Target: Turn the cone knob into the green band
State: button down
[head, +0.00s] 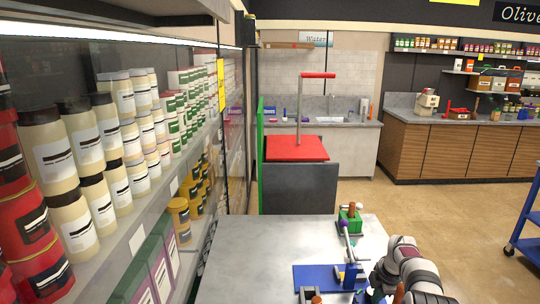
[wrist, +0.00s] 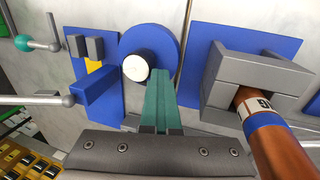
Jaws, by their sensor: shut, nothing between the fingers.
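In the wrist view a round knob (wrist: 136,67) with a white face and dark side sits on a blue disc (wrist: 163,44). It may be the cone knob; I cannot tell its shape from this angle. I cannot make out a green band on the disc. My gripper (wrist: 160,74), with teal fingers, is shut and empty. Its tips appear just right of the knob; whether they touch it is unclear. The fingers hide part of the disc's lower edge. In the head view I cannot make out the knob or my fingertips.
Left of the disc is a blue plate (wrist: 107,110) with grey blocks and a metal lever (wrist: 40,99). On the right, a grey bracket (wrist: 262,72) surrounds a brown handle (wrist: 277,140). A green box (head: 349,220) stands farther back on the grey table (head: 250,255), whose left side is clear.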

jog(key=shift+d, duration=0.45)
dwell(0.3)
jog(key=shift+s, duration=0.35)
jog(key=w+v, duration=0.1)
jog(key=v, duration=0.4)
jog(key=shift+r, duration=0.55)
